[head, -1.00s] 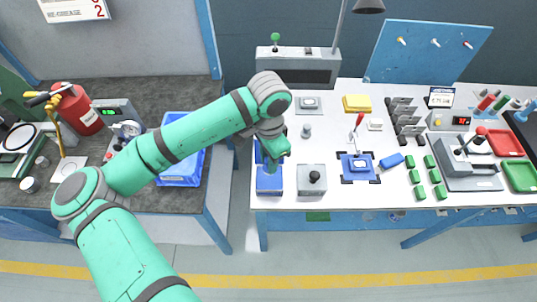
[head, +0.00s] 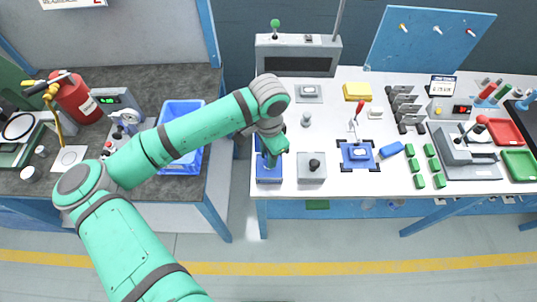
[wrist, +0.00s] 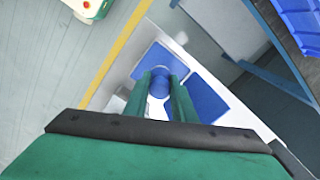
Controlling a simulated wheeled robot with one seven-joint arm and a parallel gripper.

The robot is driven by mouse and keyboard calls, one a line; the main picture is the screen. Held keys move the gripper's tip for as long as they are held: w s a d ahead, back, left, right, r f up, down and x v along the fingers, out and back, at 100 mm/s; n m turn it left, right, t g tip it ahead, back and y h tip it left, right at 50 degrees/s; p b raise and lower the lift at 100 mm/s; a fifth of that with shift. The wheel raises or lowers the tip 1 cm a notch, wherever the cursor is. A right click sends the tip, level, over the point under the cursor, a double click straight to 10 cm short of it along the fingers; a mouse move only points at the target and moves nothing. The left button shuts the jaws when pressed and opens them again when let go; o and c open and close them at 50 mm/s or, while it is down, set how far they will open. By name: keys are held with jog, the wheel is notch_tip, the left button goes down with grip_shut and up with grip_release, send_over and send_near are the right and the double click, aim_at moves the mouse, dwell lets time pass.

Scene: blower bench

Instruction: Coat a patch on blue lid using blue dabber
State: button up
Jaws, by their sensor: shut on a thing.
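My gripper (head: 270,157) is low over the left end of the white bench. In the wrist view its two green fingers (wrist: 161,98) are shut on the blue dabber (wrist: 160,82), which shows as a short blue cylinder between the tips. Two flat blue surfaces lie below: a front one (wrist: 155,56) and a back one (wrist: 207,103). In the head view the front one (head: 269,178) sits at the bench's front edge, just under the gripper. I cannot tell which is the lid, nor whether the dabber touches it. No coated patch is discernible.
A grey block with a black knob (head: 312,170) stands close to the right of the gripper. A blue fixture with a red-tipped lever (head: 357,154) is farther right. A blue crate (head: 181,165) is on the dark table to the left, across a gap.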

jog(key=shift+o, duration=0.2)
jog(key=shift+f, duration=0.65)
dwell(1.4)
jog(key=shift+r, duration=0.15)
jog(key=shift+r, duration=3.45)
jog(key=shift+c, duration=0.2)
